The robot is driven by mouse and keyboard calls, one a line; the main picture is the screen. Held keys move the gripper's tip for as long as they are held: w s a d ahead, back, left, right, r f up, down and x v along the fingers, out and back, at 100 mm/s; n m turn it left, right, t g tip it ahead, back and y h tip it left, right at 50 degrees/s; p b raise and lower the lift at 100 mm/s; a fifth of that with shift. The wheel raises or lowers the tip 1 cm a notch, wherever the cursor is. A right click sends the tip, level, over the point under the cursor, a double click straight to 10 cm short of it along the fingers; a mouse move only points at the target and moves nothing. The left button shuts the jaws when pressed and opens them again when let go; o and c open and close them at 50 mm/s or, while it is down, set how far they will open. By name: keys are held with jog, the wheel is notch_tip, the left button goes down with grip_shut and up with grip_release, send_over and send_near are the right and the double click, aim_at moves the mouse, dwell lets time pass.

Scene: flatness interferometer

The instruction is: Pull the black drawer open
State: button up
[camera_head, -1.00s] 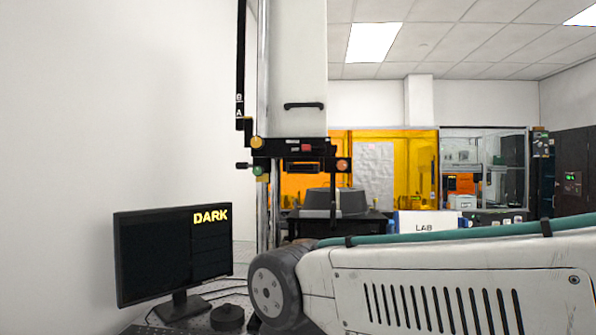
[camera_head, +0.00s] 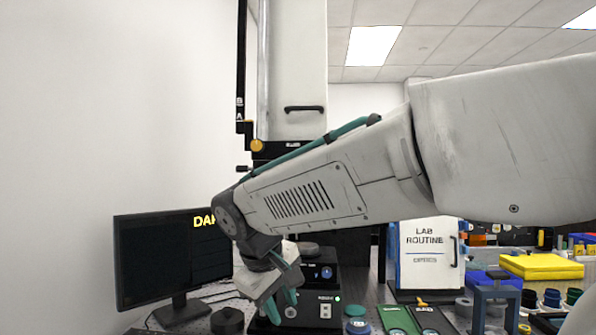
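My gripper (camera_head: 282,304) is low in the picture, pointing down, in front of a black instrument box (camera_head: 322,312) on the bench. Its two teal fingers look apart, with nothing seen between them. I cannot make out a black drawer for certain. The black box has a blue knob, a small green light and a round dark part on top; my gripper covers its left side. The black carriage (camera_head: 262,152) on the tall white column is mostly hidden behind my arm.
A monitor (camera_head: 152,262) stands at left, with a round black puck (camera_head: 227,321) beside it. A white "LAB ROUTINE" case (camera_head: 428,262), green panels (camera_head: 398,319), a yellow box (camera_head: 541,266) and several small pots fill the right.

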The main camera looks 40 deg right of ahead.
jog(key=w+d+r+n+t+h, duration=0.1)
jog(key=w+d+r+h, duration=0.4)
jog(key=w+d+r, duration=0.55)
jog(key=w+d+r+n+t+h, duration=0.1)
jog(key=w+d+r+h, duration=0.15)
jog(key=r, duration=0.55)
jog(key=w+d+r+n+t+h, duration=0.1)
jog(key=w+d+r+h, duration=0.15)
jog(key=r, duration=0.45)
jog(key=x, duration=0.7)
jog(key=shift+w, duration=0.2)
jog(key=shift+r, duration=0.1)
grip_shut()
